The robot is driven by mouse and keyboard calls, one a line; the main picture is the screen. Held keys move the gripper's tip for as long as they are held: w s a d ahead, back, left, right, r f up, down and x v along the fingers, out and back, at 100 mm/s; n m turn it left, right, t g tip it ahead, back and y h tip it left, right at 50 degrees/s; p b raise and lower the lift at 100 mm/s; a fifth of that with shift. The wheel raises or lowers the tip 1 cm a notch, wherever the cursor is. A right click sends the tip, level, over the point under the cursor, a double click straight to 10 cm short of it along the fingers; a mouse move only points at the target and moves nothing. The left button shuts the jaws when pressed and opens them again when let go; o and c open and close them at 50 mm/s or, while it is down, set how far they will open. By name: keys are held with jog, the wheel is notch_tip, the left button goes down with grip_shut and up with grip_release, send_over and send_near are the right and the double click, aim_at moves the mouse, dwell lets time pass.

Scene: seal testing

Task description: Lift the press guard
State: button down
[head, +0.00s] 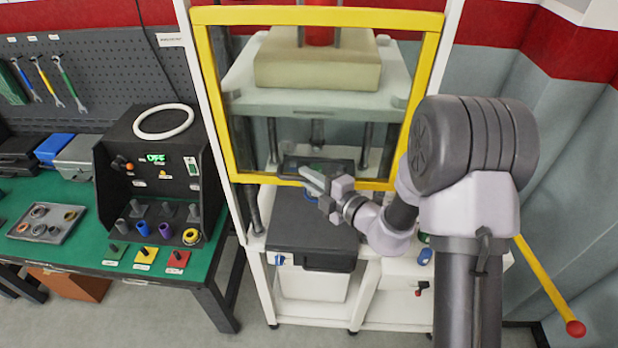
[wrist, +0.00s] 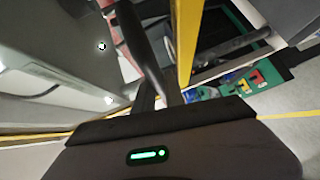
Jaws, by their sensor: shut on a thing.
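The press guard (head: 232,120) is a yellow frame around a clear panel. It stands across the front of the white press, with the press parts showing through it. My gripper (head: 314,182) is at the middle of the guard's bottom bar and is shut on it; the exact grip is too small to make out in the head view. In the wrist view a yellow bar of the guard (wrist: 186,45) runs up beside the dark fingers of my gripper (wrist: 150,60). The fingers hide part of the bar.
A black case (head: 312,240) lies on the shelf below the guard. A green bench (head: 215,255) with a control box (head: 155,175) stands left. A yellow lever with a red knob (head: 575,328) sticks out at the right. Bare floor shows at the front left.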

jog(key=c, duration=1.4)
grip_release()
jog(key=v, duration=1.7)
jog(key=shift+s+b, duration=0.2)
jog(key=shift+b, duration=0.25)
jog(key=shift+d, duration=0.1)
